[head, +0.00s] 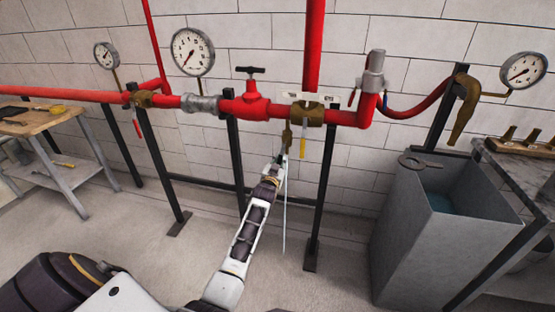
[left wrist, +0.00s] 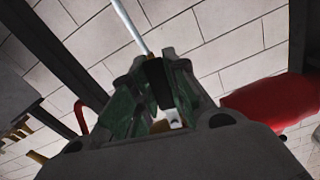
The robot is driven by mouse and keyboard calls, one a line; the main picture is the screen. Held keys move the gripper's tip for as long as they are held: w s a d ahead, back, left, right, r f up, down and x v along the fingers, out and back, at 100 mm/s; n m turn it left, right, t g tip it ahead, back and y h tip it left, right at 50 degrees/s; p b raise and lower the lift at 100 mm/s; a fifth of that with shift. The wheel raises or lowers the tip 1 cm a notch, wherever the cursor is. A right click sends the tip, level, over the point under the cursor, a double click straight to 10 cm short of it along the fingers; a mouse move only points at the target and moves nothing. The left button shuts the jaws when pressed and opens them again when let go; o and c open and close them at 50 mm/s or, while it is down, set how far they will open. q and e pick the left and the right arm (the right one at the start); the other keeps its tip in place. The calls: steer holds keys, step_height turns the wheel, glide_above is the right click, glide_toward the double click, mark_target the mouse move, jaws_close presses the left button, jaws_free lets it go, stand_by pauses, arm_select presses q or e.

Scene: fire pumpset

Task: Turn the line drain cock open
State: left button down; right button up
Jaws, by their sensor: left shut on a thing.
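The line drain cock (head: 289,134) is a small brass fitting hanging under the brass valve body (head: 308,114) on the red pipe. My left gripper (head: 281,160) reaches up from below to just under it. In the left wrist view, the gripper (left wrist: 158,90) is shut on a dark handle-like piece (left wrist: 156,74) between its fingers, apparently the cock's lever. A thin pale rod (left wrist: 131,27) runs beyond it; a thin pale rod also hangs below the gripper in the head view (head: 284,215). The fingers hide much of the cock. My right gripper is not in view.
A yellow lever (head: 301,148) hangs close right of the cock. Dark support posts (head: 317,195) stand near the arm. A grey open tank (head: 425,235) is at the right, a workbench (head: 50,120) at the left.

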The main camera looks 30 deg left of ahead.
arm_select(q)
steer(key=shift+w+d+f+n+p, duration=0.1)
steer(key=shift+d+n+p, duration=0.25)
steer(key=shift+n, duration=0.3)
steer(key=shift+w+d+f+n+p, duration=0.1)
steer(key=shift+d+n+p, duration=0.05)
steer(key=shift+d+n, duration=0.4)
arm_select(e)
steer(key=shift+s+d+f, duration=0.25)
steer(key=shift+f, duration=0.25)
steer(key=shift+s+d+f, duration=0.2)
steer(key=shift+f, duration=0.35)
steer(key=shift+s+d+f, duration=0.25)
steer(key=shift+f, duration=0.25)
arm_select(q)
steer(key=shift+a, duration=0.1)
steer(key=c, duration=1.4)
jaws_free()
steer(key=shift+r, duration=0.1)
steer(key=shift+r, duration=5)
steer(key=shift+s+f, duration=0.1)
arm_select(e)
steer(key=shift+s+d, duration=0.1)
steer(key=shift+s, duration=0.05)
